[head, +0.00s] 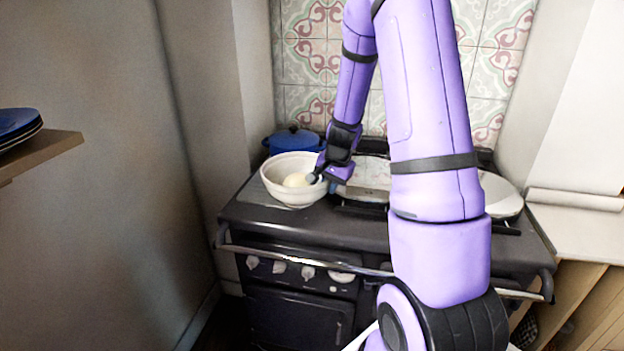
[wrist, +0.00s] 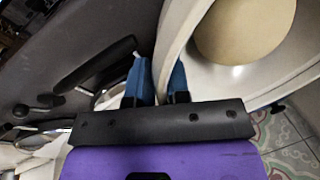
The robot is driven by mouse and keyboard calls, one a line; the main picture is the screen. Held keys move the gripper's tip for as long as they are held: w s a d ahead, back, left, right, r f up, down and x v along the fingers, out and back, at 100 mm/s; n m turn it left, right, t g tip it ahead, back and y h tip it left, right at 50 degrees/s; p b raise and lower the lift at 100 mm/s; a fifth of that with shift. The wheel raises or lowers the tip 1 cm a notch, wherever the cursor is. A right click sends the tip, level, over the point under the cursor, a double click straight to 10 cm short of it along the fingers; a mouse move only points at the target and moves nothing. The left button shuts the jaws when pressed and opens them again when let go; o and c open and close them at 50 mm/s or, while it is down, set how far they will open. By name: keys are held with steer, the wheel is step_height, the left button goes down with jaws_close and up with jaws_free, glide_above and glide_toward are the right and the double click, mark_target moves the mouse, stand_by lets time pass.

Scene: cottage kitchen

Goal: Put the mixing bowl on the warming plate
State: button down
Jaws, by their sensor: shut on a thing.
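The white mixing bowl (head: 280,190) is at the left end of the black range, upright, with a pale round lump (head: 297,180) inside. It fills the upper right of the wrist view (wrist: 172,45). My gripper (head: 314,177) is at the bowl's right rim. In the wrist view its blue fingers (wrist: 160,82) stand on either side of the bowl's wall, shut on it. A flat grey panel, which looks like the warming plate (head: 250,191), shows at the bowl's left edge. The bowl hides most of it, and I cannot tell whether the bowl touches it.
A blue lidded pot (head: 292,140) stands behind the bowl. Round silvery hob lids (head: 503,196) cover the middle and right of the range. A rail (head: 300,261) runs along its front. A wooden shelf with blue plates (head: 18,124) juts out at left.

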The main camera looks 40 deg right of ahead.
mark_target(300, 168)
steer(key=w, duration=0.9)
steer(key=w+f, duration=0.1)
steer(key=w, duration=0.4)
steer(key=shift+w+d, duration=0.15)
steer(key=shift+w, duration=0.05)
steer(key=shift+f, duration=1.9)
steer(key=c, duration=1.1)
jaws_free()
steer(key=shift+f, duration=0.1)
